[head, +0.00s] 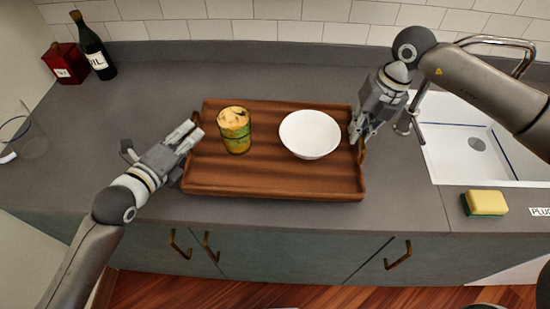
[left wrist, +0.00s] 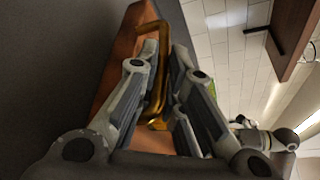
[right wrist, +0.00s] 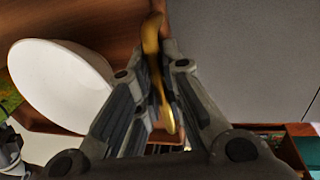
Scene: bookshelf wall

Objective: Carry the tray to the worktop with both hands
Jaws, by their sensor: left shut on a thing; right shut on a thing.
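The brown wooden tray (head: 270,182) is over the grey worktop (head: 300,80); whether it rests on it or hangs just above, I cannot tell. A green and yellow can (head: 235,138) with an orange top stands upright on its left part. A white bowl (head: 310,135) sits on its right part. My left gripper (head: 193,135) is shut on the brass handle at the tray's left end; the handle (left wrist: 154,80) shows between its fingers in the left wrist view. My right gripper (head: 358,135) is shut on the right-end handle, seen in the right wrist view (right wrist: 155,70).
A white sink (head: 470,145) with a chrome tap (head: 410,122) is right of the tray. A yellow and green sponge (head: 485,203) lies at the front right. A dark bottle (head: 93,45) and a red box (head: 66,63) stand at the back left. Worktop behind the tray is clear.

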